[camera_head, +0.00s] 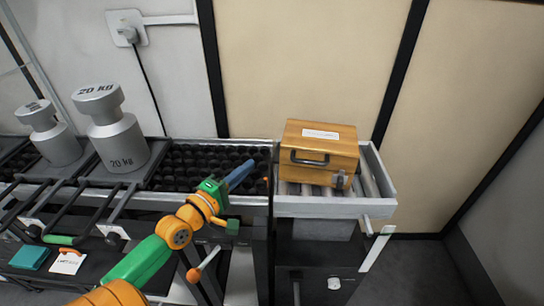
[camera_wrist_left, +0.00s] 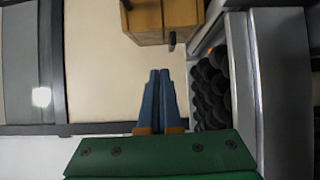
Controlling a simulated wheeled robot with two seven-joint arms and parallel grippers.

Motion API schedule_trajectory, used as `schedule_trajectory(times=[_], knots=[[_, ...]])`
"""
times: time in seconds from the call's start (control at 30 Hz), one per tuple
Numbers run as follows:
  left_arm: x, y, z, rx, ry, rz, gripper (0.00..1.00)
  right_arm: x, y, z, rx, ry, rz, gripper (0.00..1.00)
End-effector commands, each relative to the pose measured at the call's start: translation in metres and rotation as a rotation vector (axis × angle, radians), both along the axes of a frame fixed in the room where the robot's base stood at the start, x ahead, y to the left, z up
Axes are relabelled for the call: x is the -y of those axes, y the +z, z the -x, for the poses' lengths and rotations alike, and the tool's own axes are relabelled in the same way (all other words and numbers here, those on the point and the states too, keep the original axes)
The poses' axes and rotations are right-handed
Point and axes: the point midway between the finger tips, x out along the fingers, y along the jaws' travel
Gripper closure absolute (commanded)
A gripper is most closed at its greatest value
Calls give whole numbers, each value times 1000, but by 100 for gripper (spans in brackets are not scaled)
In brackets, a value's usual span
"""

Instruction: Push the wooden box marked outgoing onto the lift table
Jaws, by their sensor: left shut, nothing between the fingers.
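A wooden box (camera_head: 318,158) with a white label on its lid, a dark handle and a metal latch stands on the lift table (camera_head: 350,208), a grey-framed table with rollers at the right. The label is too small to read. Part of the box (camera_wrist_left: 165,20) also shows at the top of the left wrist view. My left gripper (camera_head: 250,165) is shut and empty, its blue fingers above the black roller bed, left of the box and apart from it. Its shut fingers (camera_wrist_left: 160,75) also show in the left wrist view. My right gripper is not in view.
The black roller bed (camera_head: 195,165) ends beside the lift table, with a narrow gap between. Two 20 kg weights, a large one (camera_head: 118,140) and a smaller one (camera_head: 52,140), stand at the left. A wall is close behind; floor is free at the right.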

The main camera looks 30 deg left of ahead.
Motion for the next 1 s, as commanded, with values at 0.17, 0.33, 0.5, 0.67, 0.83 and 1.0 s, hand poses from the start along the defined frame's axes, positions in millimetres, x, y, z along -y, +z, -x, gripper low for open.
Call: schedule_trajectory(times=[0.17,0.33,0.5,0.67,0.83,1.0], knots=[[1,1,-39,3,0,0,100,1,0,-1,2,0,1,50],[21,2,-57,-1,0,3,100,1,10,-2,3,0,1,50],[30,0,-65,-1,-1,0,100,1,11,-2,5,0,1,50],[30,-1,-65,-2,-1,-2,100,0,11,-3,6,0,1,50],[31,0,-66,-2,0,-1,100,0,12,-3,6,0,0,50],[47,3,-82,-1,2,3,100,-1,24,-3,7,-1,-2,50]])
